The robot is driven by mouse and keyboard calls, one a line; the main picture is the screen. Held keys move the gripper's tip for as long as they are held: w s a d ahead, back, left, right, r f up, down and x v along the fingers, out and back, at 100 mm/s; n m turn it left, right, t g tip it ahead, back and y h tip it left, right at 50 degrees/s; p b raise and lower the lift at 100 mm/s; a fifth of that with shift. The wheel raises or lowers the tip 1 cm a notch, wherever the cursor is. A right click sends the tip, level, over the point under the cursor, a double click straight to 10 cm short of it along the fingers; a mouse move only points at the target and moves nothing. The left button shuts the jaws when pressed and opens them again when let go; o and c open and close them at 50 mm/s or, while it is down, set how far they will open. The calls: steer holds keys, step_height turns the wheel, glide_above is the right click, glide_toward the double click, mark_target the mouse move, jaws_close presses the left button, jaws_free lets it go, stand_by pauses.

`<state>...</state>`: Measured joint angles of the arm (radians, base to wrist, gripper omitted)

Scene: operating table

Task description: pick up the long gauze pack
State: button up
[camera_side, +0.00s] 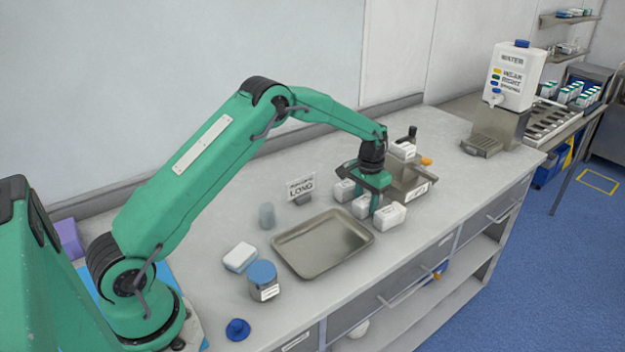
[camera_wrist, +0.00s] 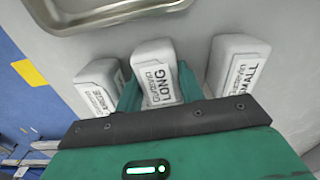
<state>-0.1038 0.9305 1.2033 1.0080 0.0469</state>
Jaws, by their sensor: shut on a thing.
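The long gauze pack (camera_wrist: 153,66) is a white block with a label reading LONG, in the middle of the wrist view. In the side view the pack (camera_side: 361,207) is partly hidden by my fingers. My gripper (camera_wrist: 158,90) is shut on it, with one green finger along each side. In the side view my gripper (camera_side: 371,196) points down, low over the counter. I cannot tell whether the pack is clear of the counter.
A pack labelled LARGE (camera_wrist: 99,88) stands close left of the held one, and a SMALL pack (camera_wrist: 238,74) right. An empty metal tray (camera_side: 322,243) lies in front. A LONG sign (camera_side: 300,188) and a metal box (camera_side: 418,188) stand nearby.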

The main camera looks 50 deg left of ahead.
mark_target(367, 197)
steer(key=shift+r, duration=0.45)
step_height(367, 197, up, 3)
steer(key=shift+r, duration=0.1)
steer(key=s+d+r, duration=0.5)
steer(key=d+r, duration=0.1)
steer(key=d, duration=0.4)
steer(key=shift+d+r, duration=0.25)
steer(key=shift+r, duration=0.15)
